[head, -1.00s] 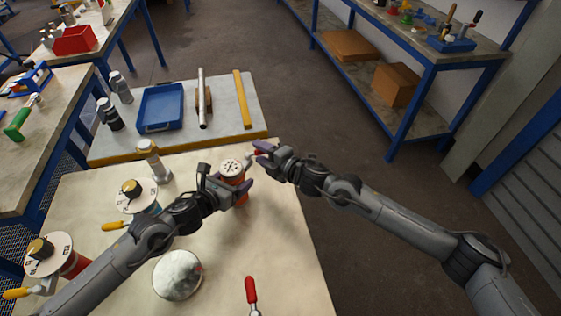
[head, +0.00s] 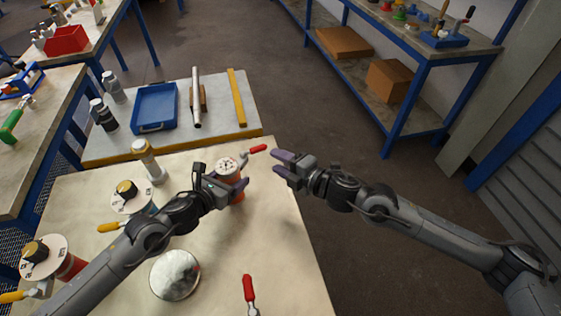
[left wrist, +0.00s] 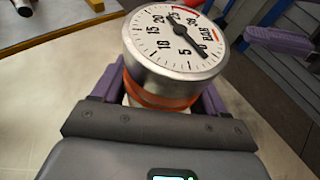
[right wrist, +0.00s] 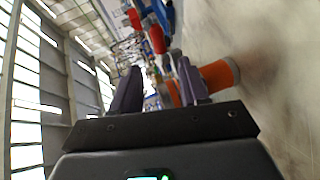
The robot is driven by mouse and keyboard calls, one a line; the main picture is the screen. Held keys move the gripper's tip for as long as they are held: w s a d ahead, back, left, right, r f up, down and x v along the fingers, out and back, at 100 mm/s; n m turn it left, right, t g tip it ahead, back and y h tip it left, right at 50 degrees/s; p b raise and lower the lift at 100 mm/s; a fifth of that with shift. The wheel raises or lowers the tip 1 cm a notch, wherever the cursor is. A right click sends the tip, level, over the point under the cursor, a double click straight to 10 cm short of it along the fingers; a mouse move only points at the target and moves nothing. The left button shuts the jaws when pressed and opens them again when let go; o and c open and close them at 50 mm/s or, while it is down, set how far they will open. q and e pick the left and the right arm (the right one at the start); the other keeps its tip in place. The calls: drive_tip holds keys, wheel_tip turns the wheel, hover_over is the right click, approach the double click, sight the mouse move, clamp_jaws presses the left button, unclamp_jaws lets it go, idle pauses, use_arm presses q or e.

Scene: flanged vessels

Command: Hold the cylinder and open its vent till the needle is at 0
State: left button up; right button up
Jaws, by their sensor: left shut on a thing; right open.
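The orange cylinder (head: 238,190) stands upright on the near table, with a round white gauge (head: 228,167) on top. My left gripper (head: 238,188) is shut around its body. In the left wrist view the gauge face (left wrist: 178,35) is readable: the black needle (left wrist: 191,41) points close to the 0 mark, between 0 and 5. The vent's red-handled lever (head: 257,149) sticks out to the right behind the gauge. My right gripper (head: 277,164) is open and empty, just right of the lever and apart from it. The cylinder also shows in the right wrist view (right wrist: 218,75).
A round silvery disc (head: 175,274) and another red handle (head: 249,289) are at the table's front. Two other gauged vessels (head: 128,195) (head: 45,255) with yellow handles stand left. A blue tray (head: 156,106) lies behind. Open floor is to the right.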

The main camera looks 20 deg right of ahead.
drive_tip(key=shift+w+d+f+m+h, duration=0.1)
drive_tip(key=shift+d+m+h, duration=0.1)
drive_tip(key=shift+m+h, duration=0.1)
drive_tip(key=c, duration=0.5)
drive_tip(key=w+d+m+h, duration=0.1)
drive_tip(key=d+m+h, duration=0.1)
drive_tip(key=d, duration=0.2)
drive_tip(key=w+d+f+m+h, duration=0.1)
drive_tip(key=w+d+m+h, duration=0.1)
drive_tip(key=d, duration=0.1)
drive_tip(key=w+d+f+m+h, duration=0.1)
drive_tip(key=w+d+m+h, duration=0.1)
drive_tip(key=d+h, duration=0.1)
drive_tip(key=shift+d+f+t, duration=0.25)
drive_tip(key=shift+d+t, duration=0.05)
drive_tip(key=shift+d, duration=0.55)
clamp_jaws()
drive_tip(key=w+d+r+m+g+h, duration=0.35)
drive_tip(key=w+d+m+h, duration=0.2)
drive_tip(key=d+m, duration=0.45)
wheel_tip(320, 180, up, 10)
drive_tip(key=m+g+y, duration=0.5)
drive_tip(key=g+y, duration=0.1)
hover_over(254, 150)
drive_tip(key=w+d, duration=0.1)
drive_tip(key=w, duration=0.2)
wheel_tip(254, 150, down, 10)
drive_tip(key=shift+s+d, duration=0.2)
drive_tip(key=shift+s, duration=0.1)
